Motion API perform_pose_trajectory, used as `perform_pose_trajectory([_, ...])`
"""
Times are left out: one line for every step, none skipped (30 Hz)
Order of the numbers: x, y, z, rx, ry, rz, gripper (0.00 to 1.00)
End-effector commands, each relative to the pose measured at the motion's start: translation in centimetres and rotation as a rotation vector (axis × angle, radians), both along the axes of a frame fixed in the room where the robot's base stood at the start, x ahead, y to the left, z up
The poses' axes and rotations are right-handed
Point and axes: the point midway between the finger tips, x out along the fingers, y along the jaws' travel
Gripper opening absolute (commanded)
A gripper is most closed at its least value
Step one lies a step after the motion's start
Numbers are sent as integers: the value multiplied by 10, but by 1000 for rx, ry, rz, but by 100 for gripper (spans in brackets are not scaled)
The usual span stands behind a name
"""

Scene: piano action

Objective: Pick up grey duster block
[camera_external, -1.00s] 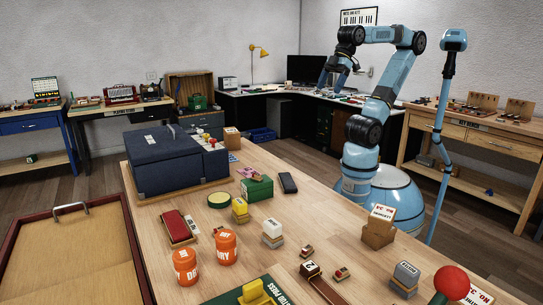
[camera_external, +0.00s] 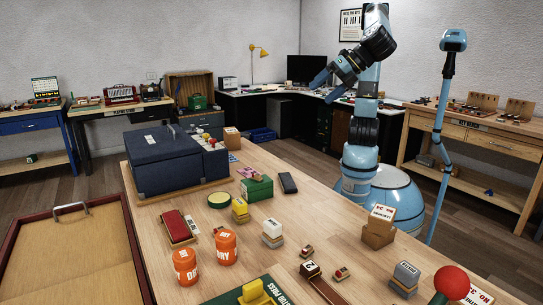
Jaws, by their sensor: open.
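Another block with a pale top (camera_external: 272,230) and a grey lower part stands nearer the table's middle. My gripper (camera_external: 318,83) is raised well above the table, toward the far side, and is far from the grey block. It is open and empty, with its fingers pointing down and left. Nothing hides the grey block's top.
A red ball (camera_external: 452,281) stands just right of the grey block, and a stacked brown box (camera_external: 379,228) stands behind it. Two orange tubs (camera_external: 226,247), a yellow block (camera_external: 240,210) and a dark blue case (camera_external: 168,160) are farther left.

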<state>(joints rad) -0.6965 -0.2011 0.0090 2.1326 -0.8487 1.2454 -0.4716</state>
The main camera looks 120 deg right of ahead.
Motion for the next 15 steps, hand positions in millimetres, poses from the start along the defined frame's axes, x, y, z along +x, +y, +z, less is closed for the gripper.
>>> perform_pose_trajectory([7, 22, -1, -65, 4, 69, 85])
perform_pose_trajectory([10, 33, 0, -104, 2, 109, 85])
perform_pose_trajectory([14, 49, 1, -158, -1, 161, 85])
perform_pose_trajectory([17, 61, 1, -198, -3, 201, 85])
perform_pose_trajectory([20, 74, 1, -238, -7, 239, 85])
perform_pose_trajectory([22, 92, 2, -292, -13, 290, 85])
perform_pose_trajectory([23, 105, 2, -332, -19, 327, 85])
perform_pose_trajectory([24, 119, 2, -373, -25, 366, 85])
perform_pose_trajectory([25, 139, 3, -425, -37, 415, 85])
perform_pose_trajectory([24, 153, 3, -466, -44, 452, 85])
perform_pose_trajectory([23, 168, 3, -506, -55, 488, 85])
perform_pose_trajectory([21, 189, 3, -558, -69, 536, 85])
perform_pose_trajectory([19, 204, 2, -599, -80, 571, 85])
perform_pose_trajectory([16, 220, 2, -639, -94, 605, 85])
perform_pose_trajectory([11, 241, 1, -690, -111, 651, 85])
